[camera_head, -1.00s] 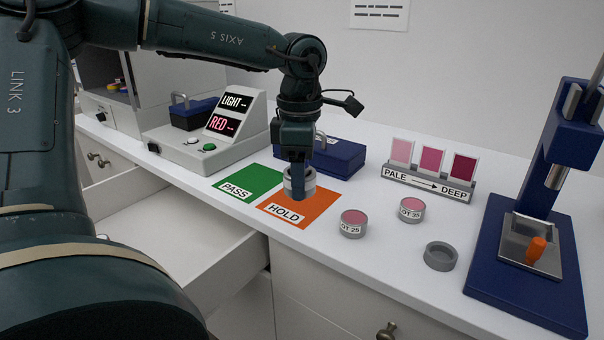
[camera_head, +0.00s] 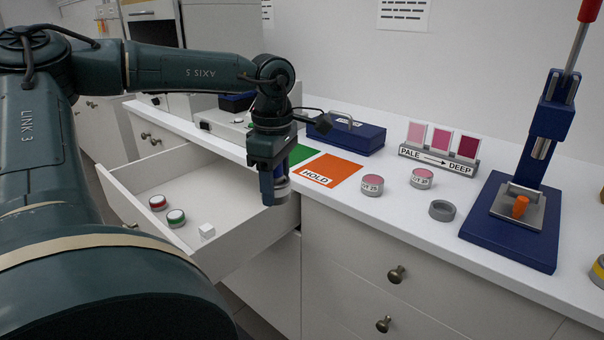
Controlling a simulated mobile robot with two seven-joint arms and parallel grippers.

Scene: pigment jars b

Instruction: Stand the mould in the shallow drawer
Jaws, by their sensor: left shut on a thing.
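My left gripper (camera_head: 274,192) is shut on the mould (camera_head: 284,188), a short silver-grey metal cylinder partly hidden by the fingers. It holds the mould in the air over the right end of the open shallow drawer (camera_head: 240,229), in front of the counter edge. The white drawer holds a jar with a red top (camera_head: 157,203), a jar with a green-rimmed top (camera_head: 176,218) and a small white block (camera_head: 207,231), all toward its left and front. My right gripper is not in view.
On the counter lie a green mat (camera_head: 300,154) and an orange HOLD mat (camera_head: 333,169). Two pink jars (camera_head: 372,185) (camera_head: 422,178), a grey ring (camera_head: 442,210) and a blue press (camera_head: 513,222) stand right. A blue box (camera_head: 350,135) stands behind. The drawer's right part looks clear.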

